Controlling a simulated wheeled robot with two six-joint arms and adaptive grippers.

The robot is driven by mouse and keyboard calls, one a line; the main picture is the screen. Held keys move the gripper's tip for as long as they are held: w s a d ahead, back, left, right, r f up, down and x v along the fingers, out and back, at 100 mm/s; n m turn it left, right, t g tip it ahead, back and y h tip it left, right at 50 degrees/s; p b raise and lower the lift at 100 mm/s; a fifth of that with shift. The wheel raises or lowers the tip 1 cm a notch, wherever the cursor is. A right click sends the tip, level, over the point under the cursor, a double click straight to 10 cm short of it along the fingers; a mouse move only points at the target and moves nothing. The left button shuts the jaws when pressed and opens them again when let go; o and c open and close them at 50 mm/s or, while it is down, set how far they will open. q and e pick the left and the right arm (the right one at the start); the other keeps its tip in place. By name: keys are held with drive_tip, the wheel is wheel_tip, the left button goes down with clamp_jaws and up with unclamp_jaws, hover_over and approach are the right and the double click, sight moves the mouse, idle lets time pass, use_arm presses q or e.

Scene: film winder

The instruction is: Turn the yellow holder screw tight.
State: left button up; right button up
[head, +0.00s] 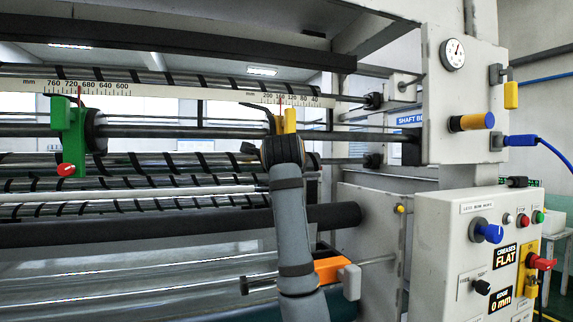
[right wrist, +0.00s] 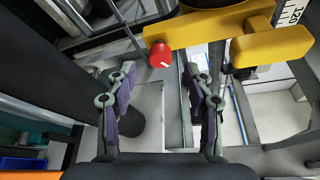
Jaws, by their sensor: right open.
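The yellow holder (head: 289,121) sits on the shaft behind the scale rail, at the right part of the rail. In the head view my right arm covers its lower part. In the right wrist view the yellow holder (right wrist: 205,27) crosses the top, and its red screw knob (right wrist: 161,55) with a white mark points toward the camera. My right gripper (right wrist: 159,70) is open and empty. The knob shows between its fingertips, a little beyond them; I cannot tell whether they touch. In the head view the wrist hides the knob. My left gripper is not in view.
A green holder (head: 70,126) with a red screw knob (head: 66,170) sits at the left of the rail. Striped rollers (head: 150,188) run below. An orange block (head: 331,270) on a rod lies near my right forearm. The control panel (head: 463,262) stands at right.

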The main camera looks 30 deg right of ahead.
drive_tip(key=v, duration=0.7)
idle(0.4)
